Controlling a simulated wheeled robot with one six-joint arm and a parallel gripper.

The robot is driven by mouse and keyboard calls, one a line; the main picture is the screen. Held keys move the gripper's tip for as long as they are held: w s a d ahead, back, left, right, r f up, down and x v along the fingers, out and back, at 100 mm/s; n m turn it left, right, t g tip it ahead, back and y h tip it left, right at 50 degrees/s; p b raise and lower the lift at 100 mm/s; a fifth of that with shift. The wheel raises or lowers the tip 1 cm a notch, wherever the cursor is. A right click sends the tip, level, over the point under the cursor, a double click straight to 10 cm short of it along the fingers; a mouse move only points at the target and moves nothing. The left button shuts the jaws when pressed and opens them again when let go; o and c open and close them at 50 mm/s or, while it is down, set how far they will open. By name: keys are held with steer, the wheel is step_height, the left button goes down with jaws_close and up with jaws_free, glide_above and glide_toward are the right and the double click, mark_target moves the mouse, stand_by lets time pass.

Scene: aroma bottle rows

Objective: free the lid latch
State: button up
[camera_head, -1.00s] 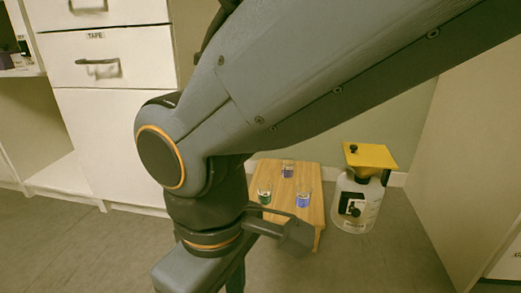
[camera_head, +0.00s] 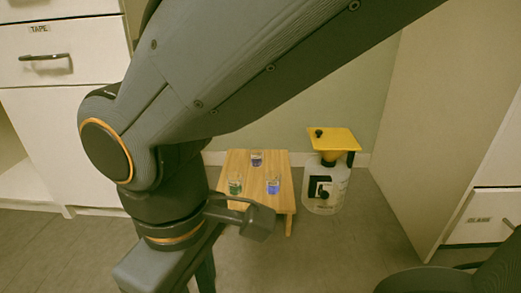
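A pale, see-through container (camera_head: 322,205) stands on the floor at right of centre, near the wall.
A low wooden table (camera_head: 240,165) left of the container bears a green-filled glass (camera_head: 235,186) and two blue-filled glasses (camera_head: 273,186). White drawers (camera_head: 50,60) stand at left. A pale cabinet side (camera_head: 440,120) bounds the right. Floor before the container is clear.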

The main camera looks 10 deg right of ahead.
steer(key=shift+r, duration=0.15)
steer(key=c, duration=0.3)
steer(key=r+m+p, duration=0.1)
steer(key=r+p, duration=0.5)
steer(key=r+m+y+p, duration=0.1)
steer(key=r+m+p, duration=0.1)
steer(key=r+p, duration=0.4)
steer(key=d+r+m+p, duration=0.1)
steer(key=r+p, duration=0.5)
steer(key=shift+y, duration=0.3)
jaws_close()
